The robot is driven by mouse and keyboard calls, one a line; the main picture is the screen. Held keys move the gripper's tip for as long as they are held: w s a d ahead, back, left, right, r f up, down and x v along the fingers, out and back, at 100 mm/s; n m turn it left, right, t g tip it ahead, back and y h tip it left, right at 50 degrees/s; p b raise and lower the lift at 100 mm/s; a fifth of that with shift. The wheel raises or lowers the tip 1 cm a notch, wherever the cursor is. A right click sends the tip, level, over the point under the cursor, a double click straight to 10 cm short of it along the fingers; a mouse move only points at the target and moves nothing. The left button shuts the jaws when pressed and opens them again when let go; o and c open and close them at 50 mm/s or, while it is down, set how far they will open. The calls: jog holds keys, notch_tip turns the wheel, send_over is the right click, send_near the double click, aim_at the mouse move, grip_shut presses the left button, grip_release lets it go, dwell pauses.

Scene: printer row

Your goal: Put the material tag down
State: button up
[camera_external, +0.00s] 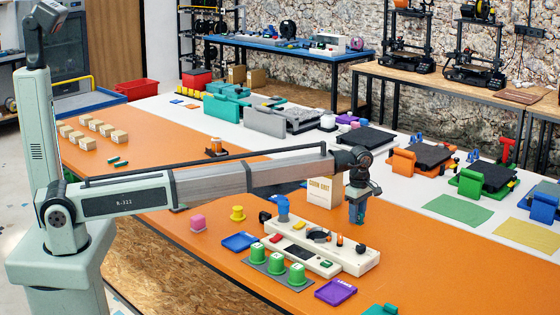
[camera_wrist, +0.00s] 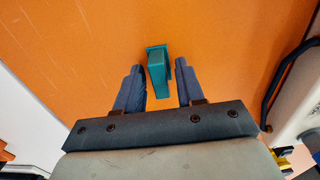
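A teal piece, which I take to be the material tag (camera_wrist: 158,72), shows in the wrist view between the fingers of my gripper (camera_wrist: 159,64). It has a wider flat end away from the wrist and a narrower body towards it. Narrow strips of orange show on both sides of it, so the fingers look open around it. In the outside view my gripper (camera_external: 357,218) points down over the orange table (camera_external: 415,255), beyond the white device. The tag cannot be told from the fingers there. Whether it touches the table is unclear.
A white device (camera_external: 345,257) with buttons stands just in front of my gripper. A cream box (camera_external: 325,192) is close on its left. Green caps (camera_external: 277,264), a blue tray (camera_external: 240,241) and a purple tray (camera_external: 335,292) lie nearer the front edge. Orange table right of my gripper is clear.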

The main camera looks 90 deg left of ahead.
jog(key=shift+o, duration=0.5)
notch_tip(320, 180, up, 12)
jog(key=shift+r, duration=0.15)
jog(key=shift+d, duration=0.1)
dwell(0.4)
